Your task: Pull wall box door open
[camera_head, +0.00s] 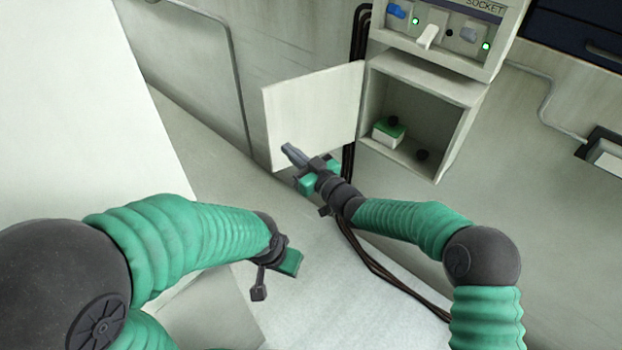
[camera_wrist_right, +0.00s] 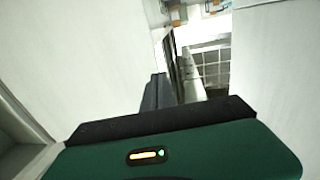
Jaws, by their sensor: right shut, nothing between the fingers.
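The wall box (camera_head: 452,88) is a pale open-fronted box on the wall. Its flat, pale door (camera_head: 312,108) stands swung wide open to the left. Inside the box is a small green and white block (camera_head: 388,134) with a black knob. My right gripper (camera_head: 290,150) is shut and empty, its fingertips overlapping the lower part of the door in the head view; whether they touch it I cannot tell. Its dark fingers (camera_wrist_right: 156,93) show in the right wrist view beside a pale surface. My left gripper (camera_head: 276,276) hangs lower left, away from the door; its jaw opening is unclear.
A socket panel (camera_head: 448,36) with switches and green lights sits directly above the box. Black cables (camera_head: 359,40) run down behind the door's hinge side. A pale panel (camera_head: 70,100) stands at the left.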

